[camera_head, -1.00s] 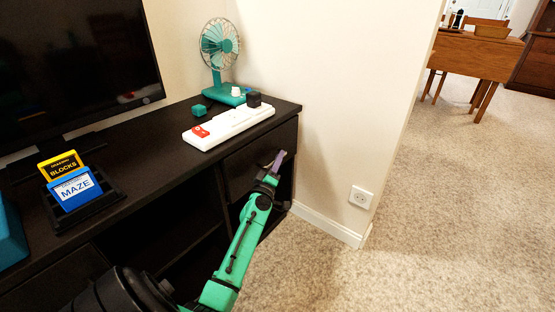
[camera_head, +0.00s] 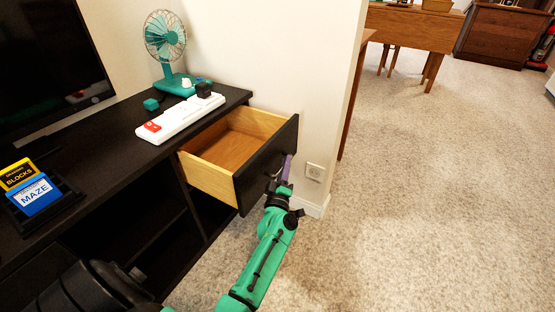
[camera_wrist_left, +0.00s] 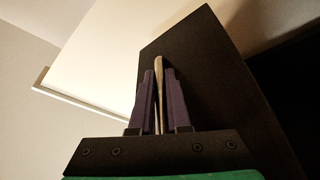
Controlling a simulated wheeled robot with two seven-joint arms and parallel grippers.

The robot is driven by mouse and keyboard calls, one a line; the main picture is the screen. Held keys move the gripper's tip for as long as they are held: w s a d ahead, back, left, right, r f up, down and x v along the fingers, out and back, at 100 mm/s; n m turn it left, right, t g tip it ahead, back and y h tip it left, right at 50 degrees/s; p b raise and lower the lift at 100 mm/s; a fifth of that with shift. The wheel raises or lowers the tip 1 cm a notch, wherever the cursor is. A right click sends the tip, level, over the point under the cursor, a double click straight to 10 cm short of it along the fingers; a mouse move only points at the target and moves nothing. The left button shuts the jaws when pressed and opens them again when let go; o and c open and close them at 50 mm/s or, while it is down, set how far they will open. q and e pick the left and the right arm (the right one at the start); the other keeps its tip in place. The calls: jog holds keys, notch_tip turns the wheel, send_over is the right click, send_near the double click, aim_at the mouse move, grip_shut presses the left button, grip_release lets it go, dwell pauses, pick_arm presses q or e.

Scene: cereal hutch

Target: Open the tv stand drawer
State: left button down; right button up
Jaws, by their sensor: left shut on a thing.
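The TV stand (camera_head: 110,130) is black and runs along the left in the head view. Its drawer (camera_head: 205,178) is pulled well out at the right end, with pale wooden sides, an empty brown inside and a black front. The drawer front also shows in the left wrist view (camera_wrist_left: 215,80). My left gripper (camera_head: 284,168) is at the outer face of the drawer front. In the left wrist view its purple fingers (camera_wrist_left: 159,95) are shut on the pale, thin handle (camera_wrist_left: 159,80). My right gripper is not in view.
A white power strip (camera_head: 180,117), a teal fan (camera_head: 166,45) and two cartridges in a black holder (camera_head: 62,198) are on the stand top. A white wall (camera_head: 285,50) with an outlet is behind the drawer. Carpet (camera_head: 430,200) is clear to the right.

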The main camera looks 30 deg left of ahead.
pick_arm(q)
jog(key=shift+d+f, duration=0.1)
jog(key=shift+d, duration=0.2)
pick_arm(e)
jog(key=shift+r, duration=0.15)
pick_arm(q)
jog(key=c, duration=0.9)
grip_release()
jog(key=p+v, duration=0.2)
jog(key=v, duration=1.2)
jog(key=shift+s+d, duration=0.1)
jog(key=shift+s, duration=0.15)
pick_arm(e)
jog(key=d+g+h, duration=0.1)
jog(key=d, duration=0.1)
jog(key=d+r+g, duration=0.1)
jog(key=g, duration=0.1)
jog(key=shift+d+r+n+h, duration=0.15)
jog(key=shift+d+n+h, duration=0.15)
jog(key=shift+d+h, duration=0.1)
pick_arm(q)
jog(key=shift+d, duration=0.1)
